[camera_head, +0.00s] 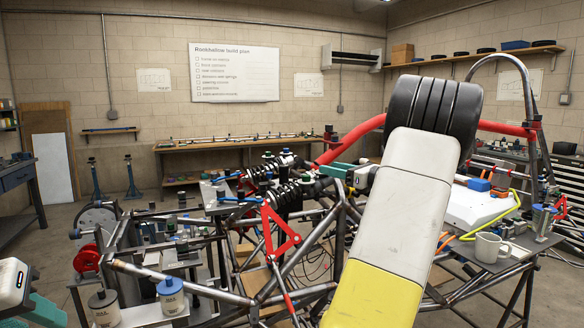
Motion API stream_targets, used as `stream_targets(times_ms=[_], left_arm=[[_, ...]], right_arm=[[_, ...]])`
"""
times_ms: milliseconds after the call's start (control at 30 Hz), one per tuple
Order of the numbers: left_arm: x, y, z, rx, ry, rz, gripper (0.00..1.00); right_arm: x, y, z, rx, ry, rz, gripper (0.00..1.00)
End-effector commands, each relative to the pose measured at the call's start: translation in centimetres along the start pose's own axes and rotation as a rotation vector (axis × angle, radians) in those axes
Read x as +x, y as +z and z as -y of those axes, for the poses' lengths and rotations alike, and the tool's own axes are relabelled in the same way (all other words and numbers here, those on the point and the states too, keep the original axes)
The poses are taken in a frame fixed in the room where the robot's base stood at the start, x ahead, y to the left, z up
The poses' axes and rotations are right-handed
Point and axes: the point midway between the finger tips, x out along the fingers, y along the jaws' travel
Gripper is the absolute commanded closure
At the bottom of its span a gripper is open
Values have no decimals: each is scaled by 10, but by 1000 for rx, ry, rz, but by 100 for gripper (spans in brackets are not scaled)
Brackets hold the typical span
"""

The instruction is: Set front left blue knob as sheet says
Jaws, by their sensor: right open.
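Two black coil-spring dampers (286,193) lie across the chassis. Small blue parts at their left ends, one at the upper damper (228,178) and one at the lower (236,199), may be knobs; their settings are too small to read. My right gripper (335,170), with teal fingers, is open at the right end of the dampers, apart from the blue parts. Whether it touches anything is unclear. My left gripper (36,311) is partly in view at the lower left, away from the dampers. Candidate sheets hang on the wall, including a paper (154,80); their details are unreadable.
A board headed "Rockhollow build plan" (235,72) hangs on the back wall. Red triangular arms (279,232) and tubes (180,282) surround the dampers. Two labelled pots (171,296) stand at lower left. A mug (490,247) stands at right. My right arm hides the chassis middle.

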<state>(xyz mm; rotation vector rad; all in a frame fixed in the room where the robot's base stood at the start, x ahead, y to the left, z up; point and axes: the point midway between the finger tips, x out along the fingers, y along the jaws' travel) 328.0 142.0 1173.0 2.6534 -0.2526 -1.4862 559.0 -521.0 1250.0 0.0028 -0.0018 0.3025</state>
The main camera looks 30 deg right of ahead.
Motion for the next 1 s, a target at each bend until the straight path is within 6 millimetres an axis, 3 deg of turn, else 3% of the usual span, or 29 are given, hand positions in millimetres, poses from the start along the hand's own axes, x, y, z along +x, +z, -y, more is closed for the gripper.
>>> stream_targets(times_ms=[100, 267, 600, 833, 1000], left_arm=[[0, 0, 0, 0, 0, 0, 64], [0, 0, 0, 0, 0, 0, 64], [0, 0, 0, 0, 0, 0, 64], [0, 0, 0, 0, 0, 0, 64], [0, 0, 0, 0, 0, 0, 64]], right_arm=[[20, 0, -1, -1, 3, -1, 55], [37, 0, -1, -1, 2, -1, 55], [42, 0, -1, -2, 1, -2, 55], [42, 0, -1, -2, 1, -2, 98], [42, 0, -1, -3, 2, -2, 100]])
